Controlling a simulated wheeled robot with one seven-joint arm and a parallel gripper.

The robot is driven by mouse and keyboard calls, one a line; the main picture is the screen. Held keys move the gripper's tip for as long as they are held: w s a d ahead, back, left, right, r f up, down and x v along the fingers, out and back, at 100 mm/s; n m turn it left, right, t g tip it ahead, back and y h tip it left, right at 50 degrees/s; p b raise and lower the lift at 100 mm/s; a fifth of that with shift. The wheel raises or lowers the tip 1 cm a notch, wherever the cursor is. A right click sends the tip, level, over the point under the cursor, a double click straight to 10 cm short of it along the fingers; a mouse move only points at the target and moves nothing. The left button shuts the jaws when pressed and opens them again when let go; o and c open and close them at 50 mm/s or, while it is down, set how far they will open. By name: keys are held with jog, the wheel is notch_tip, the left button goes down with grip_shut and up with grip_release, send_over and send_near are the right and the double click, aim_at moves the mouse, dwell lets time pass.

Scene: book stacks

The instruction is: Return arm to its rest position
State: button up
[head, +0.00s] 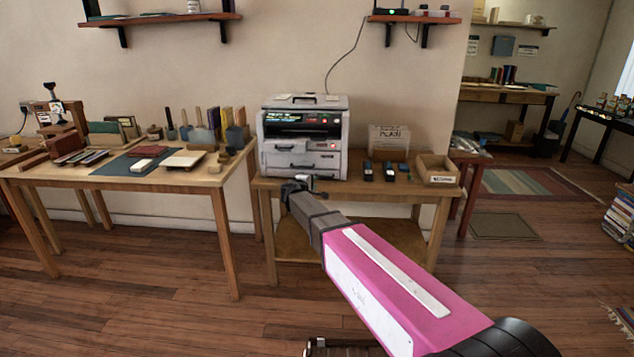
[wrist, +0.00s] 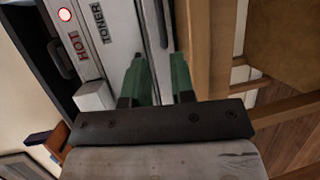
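My gripper (head: 297,184) is at the end of my outstretched pink arm, in front of the lower part of the grey printer (head: 303,119) in the head view. In the wrist view, the two green fingers of my gripper (wrist: 160,62) stand apart with a gap between them. I see no loose object held in the gap. The fingers point at the printer's pale front panel (wrist: 101,56), which bears HOT and TONER labels and a red light. I cannot tell whether the fingertips touch the printer.
The printer stands on a wooden side table (head: 352,189), with small dark devices (head: 378,170) and an open box (head: 437,170) to its right. A larger table (head: 192,180) with books and tools stands at left. Wooden floor (head: 150,285) is open in front.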

jog(key=shift+s+a, duration=0.1)
jog(key=shift+s, duration=0.1)
jog(key=s+d+f+m+g, duration=0.4)
jog(key=s+d+f, duration=0.3)
jog(key=d, duration=0.4)
jog(key=s+d+f+m+g, duration=0.4)
jog(key=s+d+g, duration=0.1)
jog(key=s+d, duration=0.5)
jog(key=s+d+f+m+g+y, duration=0.2)
jog(key=s+m+y, duration=0.1)
jog(key=s, duration=0.6)
jog(key=s+d+f+m+g+y, duration=0.2)
jog(key=s+f+m+g+y, duration=0.1)
jog(key=s, duration=0.6)
jog(key=shift+d+y, duration=0.3)
jog(key=shift+d, duration=0.1)
